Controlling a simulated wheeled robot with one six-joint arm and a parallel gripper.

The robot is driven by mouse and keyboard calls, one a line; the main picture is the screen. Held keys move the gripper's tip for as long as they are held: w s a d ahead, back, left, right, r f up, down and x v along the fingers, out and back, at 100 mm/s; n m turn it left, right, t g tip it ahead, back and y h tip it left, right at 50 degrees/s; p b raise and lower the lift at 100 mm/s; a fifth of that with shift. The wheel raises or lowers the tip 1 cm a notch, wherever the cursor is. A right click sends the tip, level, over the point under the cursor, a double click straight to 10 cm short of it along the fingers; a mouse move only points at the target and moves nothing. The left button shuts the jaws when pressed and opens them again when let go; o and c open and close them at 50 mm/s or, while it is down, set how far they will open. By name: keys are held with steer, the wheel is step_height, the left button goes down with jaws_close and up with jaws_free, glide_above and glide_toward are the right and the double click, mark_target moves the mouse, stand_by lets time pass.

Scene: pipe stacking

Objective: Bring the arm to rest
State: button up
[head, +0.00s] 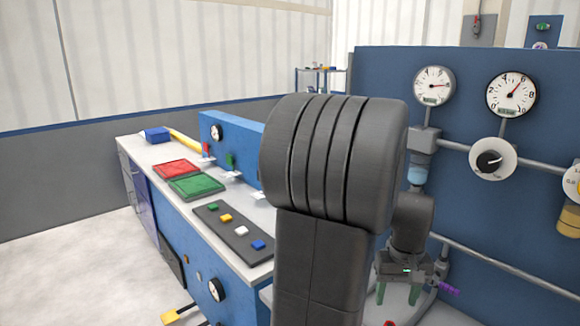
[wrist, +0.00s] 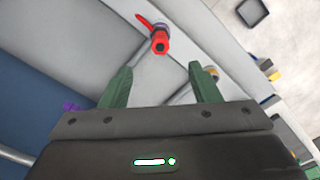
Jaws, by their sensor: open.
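My gripper (head: 399,296) is in the lower right of the head view, in front of the blue panel, pointing down. My dark arm fills the middle of that view and hides part of the bench and panel. In the wrist view my gripper (wrist: 160,72) shows two green fingers spread apart with nothing between them. A red fitting with a red lever (wrist: 160,42) lies beyond the fingertips, apart from them as far as I can tell.
The blue panel (head: 390,75) at right carries gauges (head: 433,86), a black knob (head: 488,162) and grey pipes. A purple handle (head: 448,289) is close beside my gripper. The bench at left holds a red tray (head: 176,169), a green tray (head: 196,186) and a dark strip with coloured blocks (head: 234,231). Floor at left is clear.

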step_height(320, 180, down, 13)
steer(key=shift+f, duration=0.2)
step_height(320, 180, up, 12)
steer(key=p, duration=0.9)
steer(key=shift+f, duration=0.15)
steer(key=shift+r, duration=0.4)
